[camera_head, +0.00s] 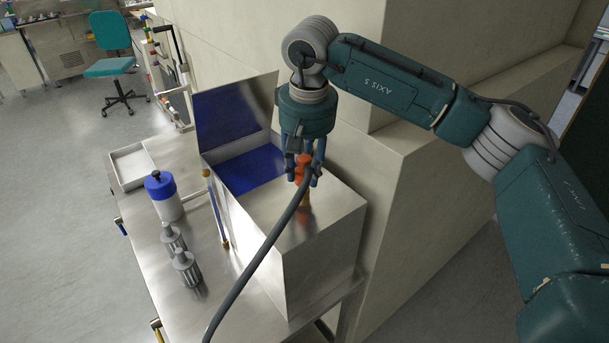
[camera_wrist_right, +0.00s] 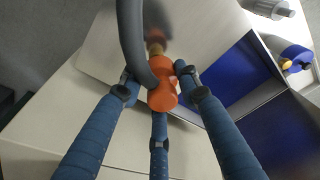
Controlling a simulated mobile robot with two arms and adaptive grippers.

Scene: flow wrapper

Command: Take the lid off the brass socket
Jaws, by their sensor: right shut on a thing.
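An orange piece (camera_head: 302,161), which looks like the lid, is between the fingers of my right gripper (camera_head: 304,174) above the top of the steel box. It also shows in the wrist view (camera_wrist_right: 160,97), with my right gripper's (camera_wrist_right: 157,88) blue fingers closed around it. A brass-coloured part, the socket (camera_wrist_right: 155,46), shows just beyond the orange piece. In the head view it stands on the box top below the fingers (camera_head: 305,196). I cannot tell whether lid and socket touch. My left gripper is out of view.
A thick grey hose (camera_head: 258,258) runs from beside the gripper down across the box front. The steel box (camera_head: 322,268) has an open blue-lined compartment. A blue-capped jar (camera_head: 168,203), grey fittings (camera_head: 186,268) and a white tray (camera_head: 131,165) stand left. A pale wall stands right.

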